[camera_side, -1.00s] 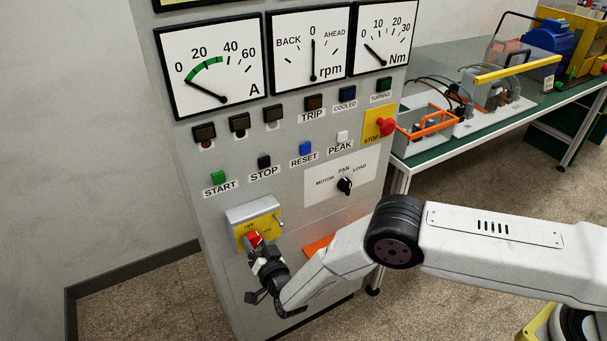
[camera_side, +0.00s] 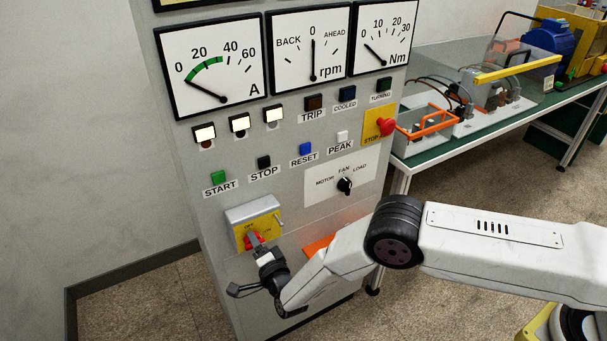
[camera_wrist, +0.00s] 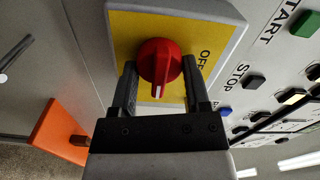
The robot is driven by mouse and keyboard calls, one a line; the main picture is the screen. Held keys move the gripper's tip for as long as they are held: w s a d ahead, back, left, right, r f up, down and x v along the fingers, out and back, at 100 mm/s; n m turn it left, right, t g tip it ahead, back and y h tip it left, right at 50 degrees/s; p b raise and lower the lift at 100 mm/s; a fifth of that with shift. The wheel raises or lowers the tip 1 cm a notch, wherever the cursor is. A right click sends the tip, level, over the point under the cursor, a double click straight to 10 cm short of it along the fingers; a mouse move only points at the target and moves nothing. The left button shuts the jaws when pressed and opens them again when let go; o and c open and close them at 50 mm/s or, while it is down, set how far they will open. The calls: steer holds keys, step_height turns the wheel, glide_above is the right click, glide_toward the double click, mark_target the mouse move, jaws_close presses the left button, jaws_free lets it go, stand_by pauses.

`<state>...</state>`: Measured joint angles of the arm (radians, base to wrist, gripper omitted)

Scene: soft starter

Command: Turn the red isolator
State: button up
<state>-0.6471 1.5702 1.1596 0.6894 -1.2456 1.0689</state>
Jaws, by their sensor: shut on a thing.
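The red isolator (camera_wrist: 159,62) is a round rotary knob with a white mark, on a yellow plate (camera_wrist: 205,28) lettered OFF and ON. In the side view the red isolator (camera_side: 250,243) sits low on the grey cabinet, partly hidden by my gripper (camera_side: 258,244). In the wrist view my gripper (camera_wrist: 158,85) has one finger on each side of the knob and is shut on it. The white mark points toward the gripper body.
Three lamps (camera_side: 239,123) below the ammeter are lit. A FAN/MOTOR/LOAD selector (camera_side: 345,185), push buttons and a red stop button (camera_side: 387,126) are higher on the panel. An orange part (camera_wrist: 62,130) juts out beside the isolator.

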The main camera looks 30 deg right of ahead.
stand_by(0.3)
steer(key=o, duration=1.3)
steer(key=shift+s, duration=3.9)
steer(key=shift+w, duration=0.15)
